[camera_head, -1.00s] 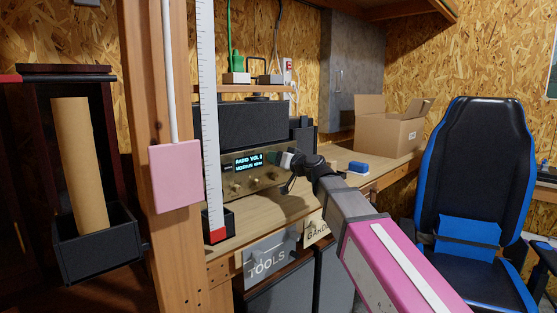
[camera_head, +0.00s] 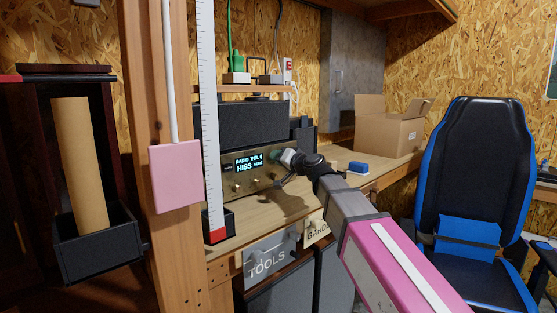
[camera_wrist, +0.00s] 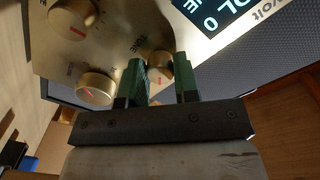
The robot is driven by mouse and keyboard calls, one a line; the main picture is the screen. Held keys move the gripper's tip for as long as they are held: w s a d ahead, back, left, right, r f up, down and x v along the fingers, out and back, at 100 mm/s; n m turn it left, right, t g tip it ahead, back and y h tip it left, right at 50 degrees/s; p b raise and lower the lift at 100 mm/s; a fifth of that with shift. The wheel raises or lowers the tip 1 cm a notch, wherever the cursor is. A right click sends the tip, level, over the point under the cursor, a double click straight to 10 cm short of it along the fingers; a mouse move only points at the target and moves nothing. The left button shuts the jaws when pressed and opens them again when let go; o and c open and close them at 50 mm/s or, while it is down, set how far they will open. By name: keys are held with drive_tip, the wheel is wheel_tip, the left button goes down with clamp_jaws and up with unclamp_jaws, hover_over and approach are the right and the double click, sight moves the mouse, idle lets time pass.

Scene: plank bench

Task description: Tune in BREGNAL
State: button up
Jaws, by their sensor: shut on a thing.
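The radio (camera_head: 264,180) stands on the bench, with a tan front panel and a lit display (camera_head: 248,162) reading "RADIO VOL 0" and "HISS", with small unreadable text beside it. In the wrist view, my gripper (camera_wrist: 160,82) has its green fingers on either side of the tuning knob (camera_wrist: 158,66), next to the "TUNE" lettering, and is shut on it. In the head view my gripper (camera_head: 279,157) is at the right part of the panel and hides that knob. Part of the display (camera_wrist: 208,18) shows in the wrist view.
Other gold knobs with red marks, one at the top (camera_wrist: 72,18) and one nearer (camera_wrist: 94,88), sit close to my fingers. A blue block (camera_head: 358,167) and a cardboard box (camera_head: 389,132) stand to the right. A white ruler (camera_head: 209,120) rises in front of the bench.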

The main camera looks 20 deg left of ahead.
drive_tip(key=shift+m, duration=3.6)
drive_tip(key=o, duration=0.9)
drive_tip(key=shift+s+d, duration=0.1)
drive_tip(key=v, duration=1)
drive_tip(key=shift+s+d+r, duration=0.1)
drive_tip(key=shift+d, duration=0.2)
